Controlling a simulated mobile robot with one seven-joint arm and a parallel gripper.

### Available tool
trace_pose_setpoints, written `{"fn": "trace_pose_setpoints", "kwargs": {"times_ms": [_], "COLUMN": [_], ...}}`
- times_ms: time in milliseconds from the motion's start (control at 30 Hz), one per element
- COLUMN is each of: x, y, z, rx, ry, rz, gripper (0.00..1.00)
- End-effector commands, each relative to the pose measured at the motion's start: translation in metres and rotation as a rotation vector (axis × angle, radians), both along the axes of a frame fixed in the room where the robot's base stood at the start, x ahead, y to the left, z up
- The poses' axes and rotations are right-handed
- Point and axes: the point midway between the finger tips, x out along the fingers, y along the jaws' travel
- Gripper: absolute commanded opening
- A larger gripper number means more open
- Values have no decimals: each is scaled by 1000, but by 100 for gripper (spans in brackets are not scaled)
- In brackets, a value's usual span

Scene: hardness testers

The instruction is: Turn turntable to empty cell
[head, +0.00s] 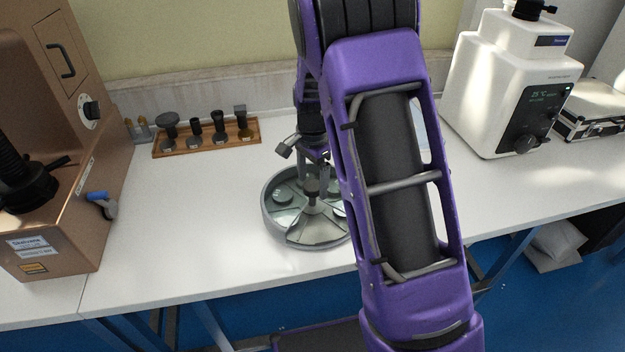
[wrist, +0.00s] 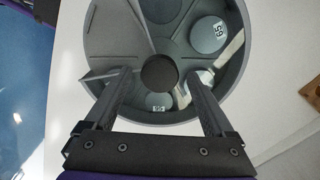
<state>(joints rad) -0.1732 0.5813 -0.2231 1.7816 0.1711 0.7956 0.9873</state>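The turntable (head: 268,222) is a round grey tray with dividers, standing on the white bench. In the wrist view its rim (wrist: 236,88) encloses several wedge cells. A pale disc marked 65 (wrist: 207,34) lies in an upper right cell, and another disc (wrist: 158,102) shows below the hub. The left cells look bare in the wrist view. A dark round knob (wrist: 159,73) stands at the centre, also seen in the head view (head: 311,187). My gripper (wrist: 157,76) is open, with a finger on each side of the knob and visible gaps; contact cannot be told.
A wooden rack (head: 205,140) with several dark tools stands behind left. A copper-coloured tester (head: 60,225) is at the left, a white machine (head: 508,85) at the right, with a case (head: 592,115) beside it. The bench left of the turntable is clear.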

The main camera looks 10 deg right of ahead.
Motion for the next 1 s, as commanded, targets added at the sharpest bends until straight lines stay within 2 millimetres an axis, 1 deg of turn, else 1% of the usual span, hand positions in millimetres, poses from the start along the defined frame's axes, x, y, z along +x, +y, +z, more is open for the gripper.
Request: {"fn": "trace_pose_setpoints", "kwargs": {"times_ms": [233, 367, 467, 800, 900, 1000], "x": [0, 0, 1, 0, 0, 0], "y": [0, 0, 0, 0, 0, 0], "z": [2, 17, 38, 122, 142, 158], "rx": [0, 0, -1, 0, 0, 1], "ry": [0, -1, -4, -4, -3, -2], "rz": [0, 1, 1, 2, 1, 0], "gripper": [88, 88, 88, 88, 88, 88]}}
